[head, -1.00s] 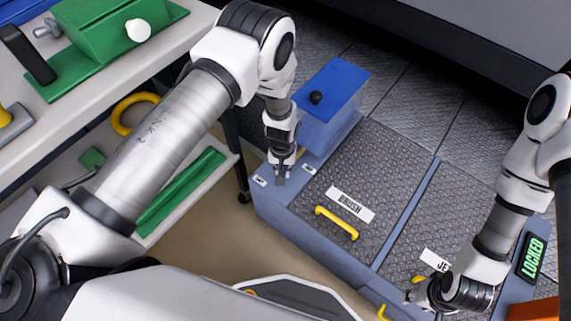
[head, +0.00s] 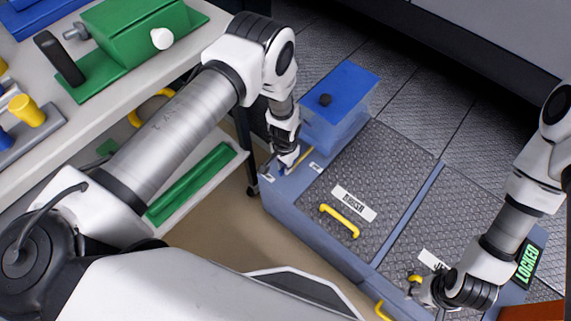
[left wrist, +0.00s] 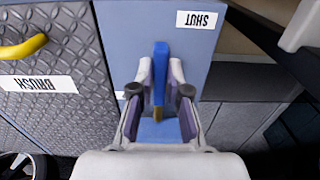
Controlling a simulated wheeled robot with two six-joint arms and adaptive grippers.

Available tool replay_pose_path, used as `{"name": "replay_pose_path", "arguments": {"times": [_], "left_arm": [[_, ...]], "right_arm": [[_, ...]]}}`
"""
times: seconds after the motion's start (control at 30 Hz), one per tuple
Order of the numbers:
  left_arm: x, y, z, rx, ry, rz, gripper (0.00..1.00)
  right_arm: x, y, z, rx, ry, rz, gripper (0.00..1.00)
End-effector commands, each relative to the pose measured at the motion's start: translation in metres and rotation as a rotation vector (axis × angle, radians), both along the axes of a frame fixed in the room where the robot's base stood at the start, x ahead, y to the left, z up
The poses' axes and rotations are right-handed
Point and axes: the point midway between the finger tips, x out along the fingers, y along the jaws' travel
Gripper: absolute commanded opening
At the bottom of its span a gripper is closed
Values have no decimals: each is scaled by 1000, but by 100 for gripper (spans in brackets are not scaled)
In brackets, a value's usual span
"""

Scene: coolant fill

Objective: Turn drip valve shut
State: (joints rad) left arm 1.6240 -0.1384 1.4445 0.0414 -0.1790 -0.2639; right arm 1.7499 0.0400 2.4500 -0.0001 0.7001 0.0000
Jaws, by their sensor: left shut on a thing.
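The drip valve's blue lever (left wrist: 160,72) stands on the blue-grey ledge, beside a label reading SHUT (left wrist: 197,19), upside down in the left wrist view. My left gripper (left wrist: 160,95) is shut on the lever, with one finger on each side of it. In the head view my left gripper (head: 284,170) is at the ledge's left corner, in front of a blue box, and mostly hides the lever. A thin yellow piece (head: 303,156) shows just right of it. My right gripper (head: 416,291) is beside a yellow handle at lower right; its fingers are too small to read.
The BRUSH hatch (head: 350,170) with its yellow handle (head: 340,222) lies right of the valve. A blue-lidded box (head: 340,90) stands close behind. A LOCKED sign (head: 527,265) is at right. A workbench with green equipment (head: 130,50) is at left.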

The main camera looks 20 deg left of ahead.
Motion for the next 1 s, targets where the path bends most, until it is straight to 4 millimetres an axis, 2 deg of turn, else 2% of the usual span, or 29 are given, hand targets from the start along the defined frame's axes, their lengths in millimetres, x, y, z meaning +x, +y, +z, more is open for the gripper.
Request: {"name": "replay_pose_path", "arguments": {"times": [0.33, 0.37, 0.4, 0.77, 0.87, 1.0], "left_arm": [[-1, 0, -1, 1, 2, -5, 0], [-1, 0, -1, 1, 2, -4, 26], [-1, 0, -1, 1, 2, -4, 40], [1, 0, 4, 0, 0, -2, 41], [1, 0, 18, 1, -1, -3, 41], [2, 0, 52, 1, -3, -3, 41]], "right_arm": [[0, 0, 0, 0, 0, 0, 40], [0, 0, 0, 0, 0, 0, 40], [0, 0, 0, 0, 0, 0, 40], [0, 0, 0, 0, 0, 0, 40], [0, 0, 0, 0, 0, 0, 40], [0, 0, 0, 0, 0, 0, 40]]}}
